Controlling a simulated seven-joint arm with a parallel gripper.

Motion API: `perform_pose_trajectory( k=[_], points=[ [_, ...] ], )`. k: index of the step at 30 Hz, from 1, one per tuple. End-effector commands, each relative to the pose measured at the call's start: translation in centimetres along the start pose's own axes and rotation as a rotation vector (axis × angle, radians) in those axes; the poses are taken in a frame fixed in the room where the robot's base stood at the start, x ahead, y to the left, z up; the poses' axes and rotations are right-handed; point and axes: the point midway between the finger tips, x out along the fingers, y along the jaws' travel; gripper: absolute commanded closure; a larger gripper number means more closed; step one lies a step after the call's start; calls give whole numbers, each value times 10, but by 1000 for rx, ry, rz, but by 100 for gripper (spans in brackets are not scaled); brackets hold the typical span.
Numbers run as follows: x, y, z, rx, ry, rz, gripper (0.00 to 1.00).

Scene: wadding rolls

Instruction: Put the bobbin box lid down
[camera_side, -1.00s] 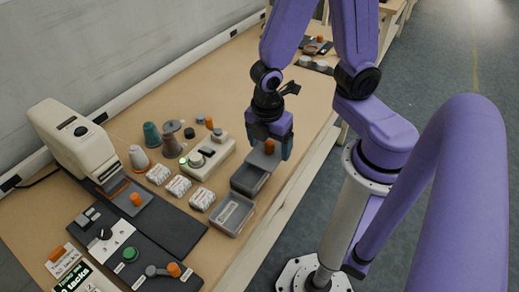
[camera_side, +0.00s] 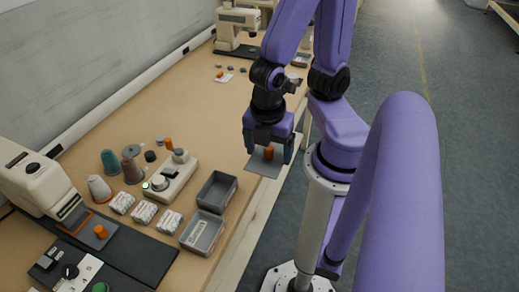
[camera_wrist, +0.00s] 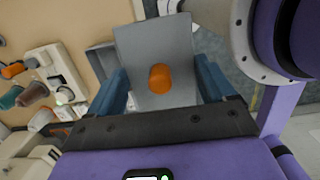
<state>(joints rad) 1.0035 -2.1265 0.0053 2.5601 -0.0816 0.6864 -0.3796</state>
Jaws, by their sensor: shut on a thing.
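The bobbin box lid (camera_side: 258,168) is a thin grey plate with an orange knob. It shows face-on in the wrist view (camera_wrist: 143,45). My gripper (camera_side: 268,151) is shut on the lid, with blue fingers at either side of it and the knob between them. The lid appears raised near the table's right edge; its exact height is unclear. An open grey box (camera_side: 232,186) is to the left of the lid on the table. A second grey box (camera_side: 190,241) stands in front of it, with something pale inside.
A cream control box (camera_side: 180,183), white packs (camera_side: 143,212) and thread cones (camera_side: 131,171) stand left of the boxes. A sewing machine (camera_side: 35,178) is at far left. The table (camera_side: 205,115) is mostly bare behind these; its right edge drops to the floor.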

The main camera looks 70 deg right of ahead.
Motion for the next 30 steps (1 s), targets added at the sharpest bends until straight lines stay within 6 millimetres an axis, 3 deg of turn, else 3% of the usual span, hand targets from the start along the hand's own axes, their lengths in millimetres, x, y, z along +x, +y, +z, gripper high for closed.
perform_pose_trajectory(
  k=[5, 14, 30],
  points=[
    [2, 6, 3, 60, -1, -8, 49],
    [19, 47, 18, 342, -2, -44, 49],
    [57, 108, 71, 899, 0, -112, 49]
  ],
)
